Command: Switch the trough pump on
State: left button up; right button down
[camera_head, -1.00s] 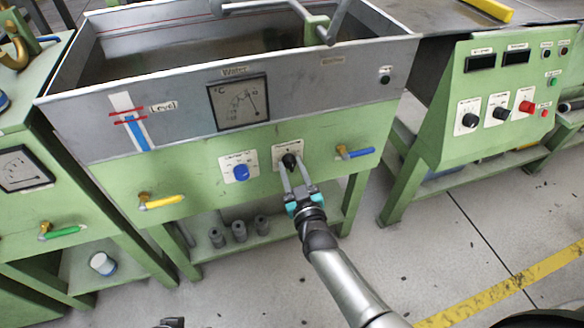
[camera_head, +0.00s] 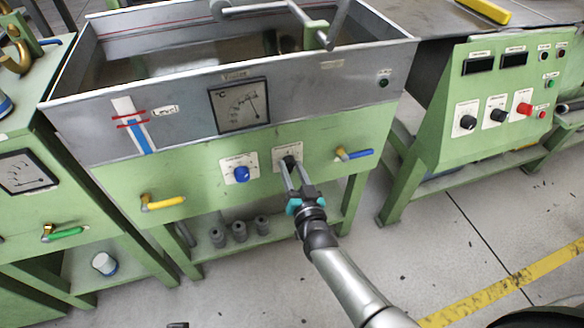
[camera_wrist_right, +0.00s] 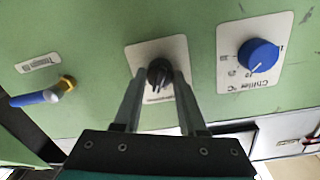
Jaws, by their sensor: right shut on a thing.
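The trough pump switch is a black rotary knob (camera_wrist_right: 158,73) on a white plate on the trough's green front panel. In the head view its plate (camera_head: 281,153) shows around the fingertips. My right gripper (camera_head: 291,165) is shut on the knob, with one finger on each side; both fingers also show in the wrist view (camera_wrist_right: 158,85). The knob's exact turn is hard to read. The metal water trough (camera_head: 180,90) stands above the panel. A small round indicator (camera_head: 384,82) sits at its right front and looks dark green. My left gripper is not recognisable in these frames.
A blue chiller knob (camera_wrist_right: 258,56) is beside the black knob. A blue-handled valve (camera_head: 355,154) is to its right and a yellow-handled valve (camera_head: 163,202) to its far left. A green control cabinet (camera_head: 480,145) stands at the right. Open floor lies in front.

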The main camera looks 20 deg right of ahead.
jog(key=m, duration=0.3)
jog(key=shift+m, duration=1)
pick_arm(q)
jog(key=shift+s+f, duration=0.25)
jog(key=shift+f, duration=0.05)
pick_arm(e)
jog(key=shift+m, duration=0.3)
pick_arm(q)
jog(key=shift+w+d+r, duration=0.1)
pick_arm(e)
jog(key=shift+y, duration=0.4)
jog(key=shift+c, duration=2.3)
grip_release()
